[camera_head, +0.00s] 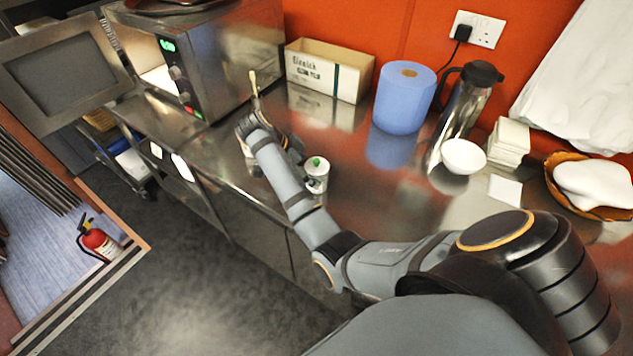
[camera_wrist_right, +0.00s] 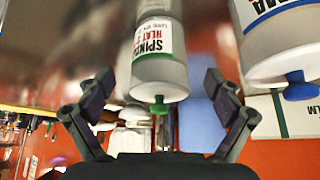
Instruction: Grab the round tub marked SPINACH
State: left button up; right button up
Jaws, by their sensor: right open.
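The round tub marked SPINACH (camera_wrist_right: 160,75) is pale grey, with a white label and a green knob. Its label is only partly in view in the right wrist view. A small round tub with a green knob (camera_head: 316,177) stands on the steel counter in the head view, just right of my right gripper (camera_head: 283,146). In the right wrist view my right gripper (camera_wrist_right: 157,84) is open, with its fingers either side of the tub's knob end and a gap on both sides. My left gripper is not in view.
A second tub with a blue knob (camera_wrist_right: 280,50) is close beside the first in the wrist view. A cardboard box (camera_head: 328,72), blue roll (camera_head: 403,97), steel jug (camera_head: 467,100) and white bowl (camera_head: 463,156) stand behind. An oven (camera_head: 215,60) is at left. Counter right of the tub is clear.

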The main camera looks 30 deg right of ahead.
jog(key=x, duration=0.3)
jog(key=shift+d+f+p, duration=0.2)
jog(key=shift+p, duration=0.1)
jog(key=shift+a, duration=0.15)
jog(key=c, duration=1.5)
jog(key=shift+r, duration=0.1)
